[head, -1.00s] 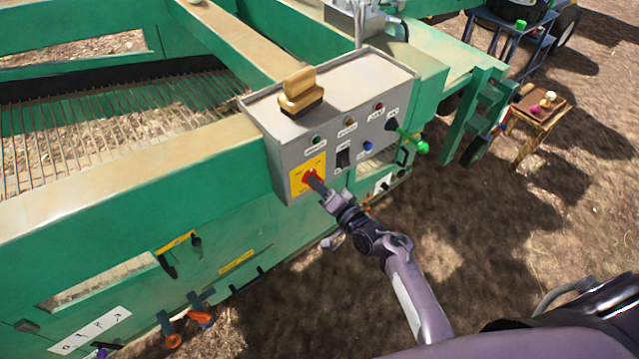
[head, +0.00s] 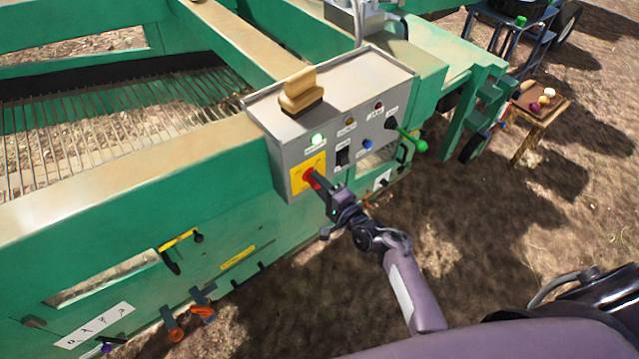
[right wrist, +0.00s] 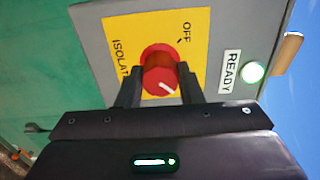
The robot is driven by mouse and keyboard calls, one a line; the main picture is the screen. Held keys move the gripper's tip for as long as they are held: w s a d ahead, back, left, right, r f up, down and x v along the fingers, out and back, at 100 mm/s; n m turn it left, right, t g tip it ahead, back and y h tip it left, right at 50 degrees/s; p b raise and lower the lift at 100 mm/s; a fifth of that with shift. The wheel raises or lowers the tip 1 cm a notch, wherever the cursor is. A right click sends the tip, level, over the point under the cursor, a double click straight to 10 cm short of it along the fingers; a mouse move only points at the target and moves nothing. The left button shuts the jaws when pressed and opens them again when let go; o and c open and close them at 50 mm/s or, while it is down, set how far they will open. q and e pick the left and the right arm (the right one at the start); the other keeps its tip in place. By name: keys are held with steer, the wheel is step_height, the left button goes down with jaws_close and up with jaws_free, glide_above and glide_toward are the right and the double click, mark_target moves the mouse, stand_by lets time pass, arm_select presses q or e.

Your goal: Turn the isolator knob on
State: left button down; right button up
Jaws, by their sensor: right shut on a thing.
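The isolator knob (head: 311,178) is red and sits on a yellow plate (head: 297,181) at the lower left of the grey control box (head: 345,90). In the right wrist view the knob (right wrist: 160,75) has a white pointer line, aimed away from the OFF mark on the yellow plate (right wrist: 190,60). My right gripper (head: 318,183) is shut on the knob, with one finger at each side in the right wrist view (right wrist: 160,90). The green READY lamp (head: 316,139) is lit, and it also glows in the right wrist view (right wrist: 253,72). My left gripper is not in view.
A wooden-handled brush (head: 300,92) lies on top of the box. A green-tipped lever (head: 420,146), a blue button (head: 367,144) and a black switch (head: 342,157) are on the panel right of the knob. A small wooden table (head: 540,112) stands at the right. Bare soil lies in front.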

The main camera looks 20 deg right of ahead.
stand_by(0.3)
steer(key=o, duration=1)
steer(key=shift+c, duration=0.2)
steer(key=shift+s+d, duration=0.1)
steer(key=shift+s, duration=0.05)
steer(key=v, duration=0.7)
steer(key=shift+s+b, duration=0.25)
steer(key=shift+b, duration=0.15)
steer(key=shift+d, duration=0.1)
